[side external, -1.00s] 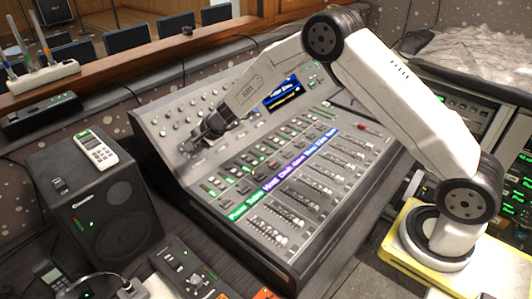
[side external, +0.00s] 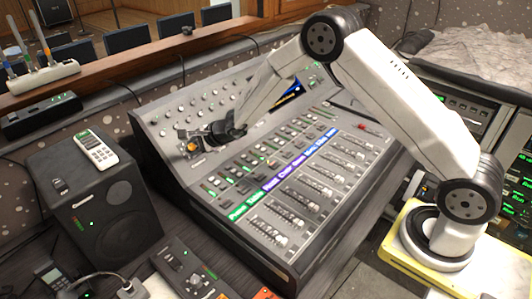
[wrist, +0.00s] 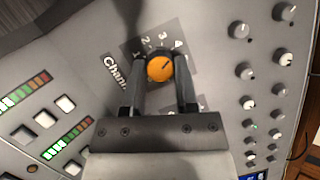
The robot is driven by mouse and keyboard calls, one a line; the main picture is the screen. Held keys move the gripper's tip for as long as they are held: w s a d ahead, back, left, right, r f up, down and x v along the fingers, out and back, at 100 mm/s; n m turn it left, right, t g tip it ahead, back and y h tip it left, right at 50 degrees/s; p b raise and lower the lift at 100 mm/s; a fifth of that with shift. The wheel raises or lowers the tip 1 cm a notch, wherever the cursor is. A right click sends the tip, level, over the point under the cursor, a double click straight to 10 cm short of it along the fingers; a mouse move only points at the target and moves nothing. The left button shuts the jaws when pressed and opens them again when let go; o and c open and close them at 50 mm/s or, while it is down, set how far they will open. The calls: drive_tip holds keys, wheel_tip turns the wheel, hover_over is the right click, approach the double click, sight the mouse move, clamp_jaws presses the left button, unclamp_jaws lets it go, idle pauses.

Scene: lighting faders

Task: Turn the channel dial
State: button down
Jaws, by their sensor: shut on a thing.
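The channel dial is a round orange knob (wrist: 159,68) with a dark pointer line. It sits on a dark plate printed "Chan…" with numbers around it; 2, 3 and 4 show in the wrist view. The pointer aims up and right, roughly toward the 3–4 side. My gripper (wrist: 158,76) has one black finger on each side of the dial and is shut on it. In the side view the dial (side external: 192,147) shows orange at the tips of my gripper (side external: 195,142). The lower part of the plate is hidden by the gripper.
Grey knobs (wrist: 241,71) stand in rows right of the dial. Buttons (wrist: 45,119) and level lights lie to its left. The mixing console (side external: 300,210) has faders nearer the front. A black speaker (side external: 95,205) with a white remote (side external: 96,150) stands left of it.

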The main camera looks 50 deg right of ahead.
drive_tip(key=shift+a+m, duration=0.1)
drive_tip(key=shift+m, duration=0.5)
drive_tip(key=shift+c, duration=1.9)
unclamp_jaws()
drive_tip(key=shift+s+r, duration=0.1)
drive_tip(key=v, duration=0.7)
drive_tip(key=shift+s, duration=0.3)
drive_tip(key=shift+r, duration=0.1)
